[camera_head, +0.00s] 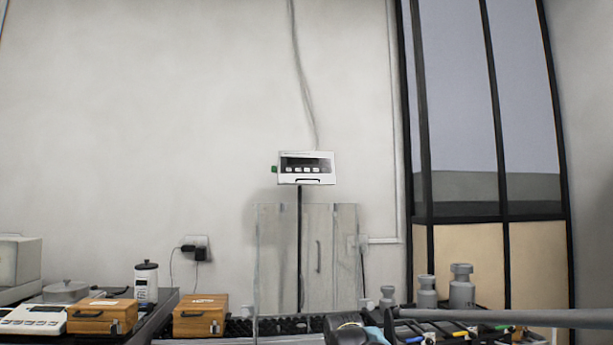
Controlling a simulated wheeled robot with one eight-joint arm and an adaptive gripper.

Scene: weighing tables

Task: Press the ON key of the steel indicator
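The steel indicator (306,167) is a pale box on a thin black post near the middle of the camera_head view. Its front has a dark display strip with no readable digits. Below the strip is a row of several small light keys; their labels are too small to read, so I cannot tell which is ON. A green part sits at its left side. Nothing covers its front. I cannot make out my gripper or its fingers; only dark and grey parts, possibly of my arm, show at the bottom edge.
Clear upright panels (278,270) stand below the indicator. Wooden boxes (200,316), a white canister (146,282) and a pale device (35,319) are at the left. Grey metal weights (461,288) stand at the right. The space around the indicator looks free.

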